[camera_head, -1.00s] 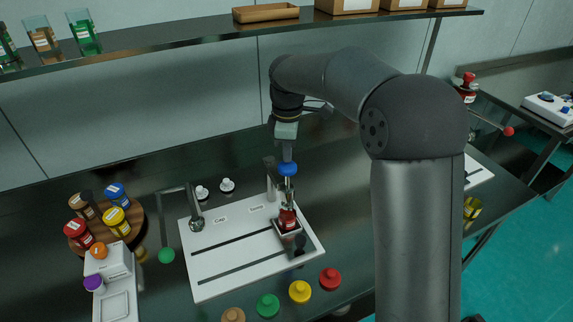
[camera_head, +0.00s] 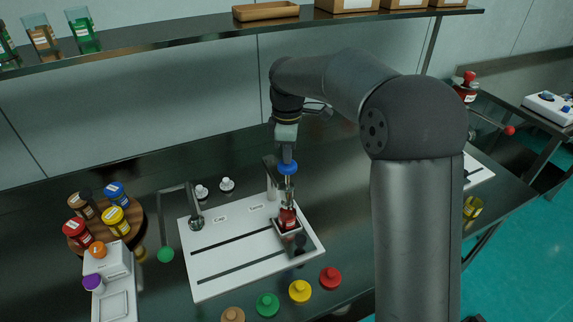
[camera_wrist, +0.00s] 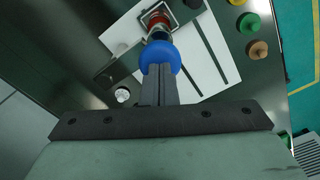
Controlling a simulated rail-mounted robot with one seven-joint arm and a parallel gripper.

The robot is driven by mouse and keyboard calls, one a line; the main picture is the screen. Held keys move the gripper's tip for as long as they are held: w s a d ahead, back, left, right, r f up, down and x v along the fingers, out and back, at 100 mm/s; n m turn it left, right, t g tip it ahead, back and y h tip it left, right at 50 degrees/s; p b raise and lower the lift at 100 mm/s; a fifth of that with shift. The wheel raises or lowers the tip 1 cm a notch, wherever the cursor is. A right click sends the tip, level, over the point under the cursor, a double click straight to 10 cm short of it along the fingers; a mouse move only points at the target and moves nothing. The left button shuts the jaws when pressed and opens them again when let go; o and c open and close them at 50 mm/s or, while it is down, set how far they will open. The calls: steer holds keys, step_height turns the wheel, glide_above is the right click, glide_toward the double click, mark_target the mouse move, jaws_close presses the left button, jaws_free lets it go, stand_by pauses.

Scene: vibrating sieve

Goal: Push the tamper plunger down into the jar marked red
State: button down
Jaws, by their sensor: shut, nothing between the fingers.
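The tamper plunger has a blue knob (camera_head: 288,168), just below my gripper (camera_head: 286,157). In the wrist view the fingertips of my gripper (camera_wrist: 159,72) are shut with nothing between them and overlap the blue knob (camera_wrist: 160,53); they look in contact with its top. Below the knob, the red jar (camera_head: 288,218) stands upright in a square holder (camera_head: 290,231) on the white board. The jar's red part also shows in the wrist view (camera_wrist: 158,20). How deep the plunger sits in the jar is hard to tell.
The white board (camera_head: 215,277) has two dark slots and the labels Cap and Tamp. A cap-side post (camera_head: 196,221) with a green-ended lever (camera_head: 166,254) stands left. Loose lids, including a red one (camera_head: 330,278), lie in front. A round wooden tray (camera_head: 137,218) holds several jars.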

mark_target(287, 170)
steer(key=shift+f+b, duration=1.65)
steer(key=shift+f, duration=1.35)
steer(key=shift+r, duration=0.15)
step_height(287, 170, up, 11)
steer(key=p, duration=0.9)
